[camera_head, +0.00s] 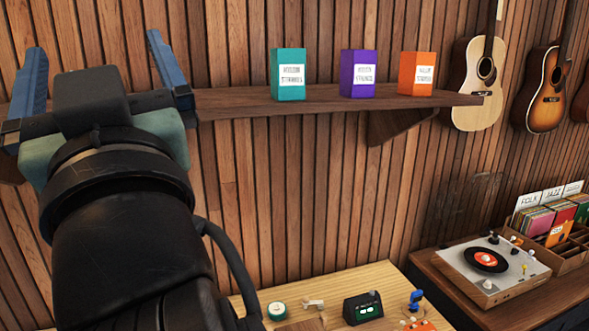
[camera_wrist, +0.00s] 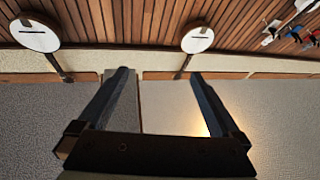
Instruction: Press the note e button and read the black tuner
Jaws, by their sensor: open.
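A small black device with a green lit display, likely the black tuner (camera_head: 363,308), sits on the light wood table at the bottom of the head view. Its reading is too small to make out. I cannot pick out a note e button; an orange object with pale knobs (camera_head: 418,325) is cut off by the bottom edge. My gripper (camera_head: 96,45) is raised at the upper left of the head view, well away from the tuner. It is open and empty, its two blue fingers apart. The wrist view also shows the open gripper (camera_wrist: 159,73), with neither tuner nor button in sight.
A wall shelf (camera_head: 240,101) holds teal (camera_head: 289,75), purple (camera_head: 359,74) and orange (camera_head: 417,74) boxes. The table (camera_head: 380,275) also holds a green-and-white roll (camera_head: 277,311) and a blue item (camera_head: 415,299). A record player (camera_head: 490,265) stands right; guitars (camera_head: 478,75) hang above.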

